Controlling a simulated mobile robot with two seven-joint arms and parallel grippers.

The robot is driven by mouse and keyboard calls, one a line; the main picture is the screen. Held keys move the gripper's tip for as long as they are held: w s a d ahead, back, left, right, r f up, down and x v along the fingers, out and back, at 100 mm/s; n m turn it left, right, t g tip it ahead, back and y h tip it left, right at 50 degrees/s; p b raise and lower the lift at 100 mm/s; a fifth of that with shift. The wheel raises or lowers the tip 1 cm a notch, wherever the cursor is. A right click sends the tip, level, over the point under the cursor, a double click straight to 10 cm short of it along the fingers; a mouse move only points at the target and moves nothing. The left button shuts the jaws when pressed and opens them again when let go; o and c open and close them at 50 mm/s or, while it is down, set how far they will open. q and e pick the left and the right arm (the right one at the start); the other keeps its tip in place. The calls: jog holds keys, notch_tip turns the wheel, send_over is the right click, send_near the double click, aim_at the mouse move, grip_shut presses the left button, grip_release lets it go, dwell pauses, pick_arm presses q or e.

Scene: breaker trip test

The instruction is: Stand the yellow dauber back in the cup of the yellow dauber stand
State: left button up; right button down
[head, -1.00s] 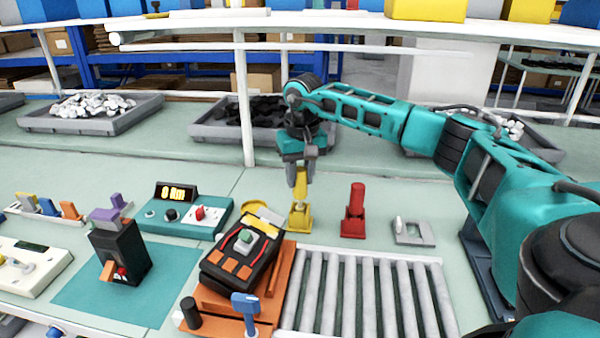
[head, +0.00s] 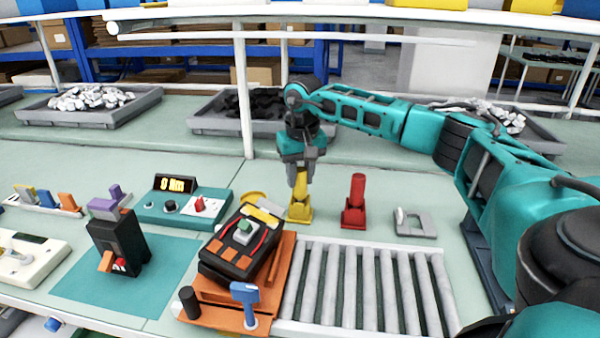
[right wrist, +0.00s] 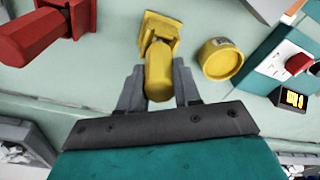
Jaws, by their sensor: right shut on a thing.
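The yellow dauber (head: 302,185) is upright in my right gripper (head: 300,182), just behind the black device. The right wrist view shows the dauber (right wrist: 158,75) between the two fingers of the right gripper (right wrist: 158,92), which is shut on it. The yellow dauber stand (head: 299,213) is directly below; it also shows in the right wrist view (right wrist: 160,28). The dauber's lower end meets the stand's cup; I cannot tell how deep it sits. My left gripper is not in view.
A red dauber in its red stand (head: 354,205) is close on the right. A round yellow tin (right wrist: 221,58) is close on the other side. A black device (head: 243,240) on an orange base and a roller track (head: 365,285) lie in front. A teal meter box (head: 180,203) stands left.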

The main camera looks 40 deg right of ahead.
jog(key=shift+f, duration=0.15)
jog(key=c, duration=0.7)
grip_release()
jog(key=r, duration=0.4)
jog(key=s+r, duration=0.1)
jog(key=r, duration=0.8)
jog(key=shift+s+a, duration=0.15)
jog(key=shift+a, duration=0.1)
jog(key=shift+f, duration=0.15)
